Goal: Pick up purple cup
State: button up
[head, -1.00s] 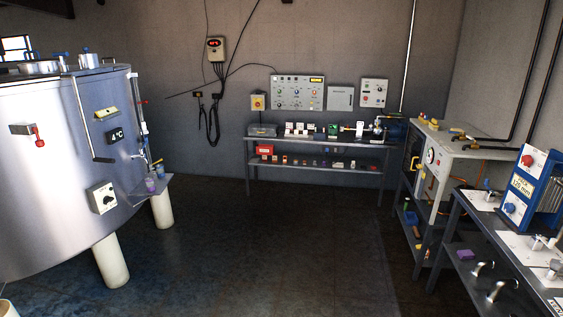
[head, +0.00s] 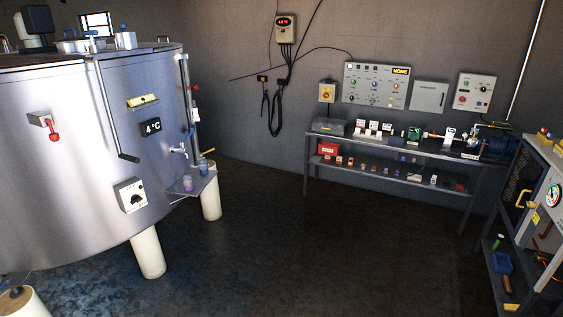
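A small purple cup (head: 188,184) stands on a little grey shelf (head: 183,191) fixed to the side of the large steel tank, below a tap (head: 178,151). A blue-topped item (head: 203,166) stands behind it, near the shelf's far edge. My gripper is not in view.
The steel tank (head: 85,190) fills the left side on pale legs (head: 147,253). A bench (head: 400,147) with several small items stands along the back wall. A grey cabinet (head: 540,185) is at the right edge. The dark floor (head: 320,245) between them is clear.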

aim_at(188, 183)
jog(key=i+u, duration=0.4)
jog(key=i+l+u, duration=0.15)
jog(key=u, duration=0.25)
jog(key=i+l+u, duration=0.25)
jog(key=u, duration=0.15)
jog(key=i, duration=0.1)
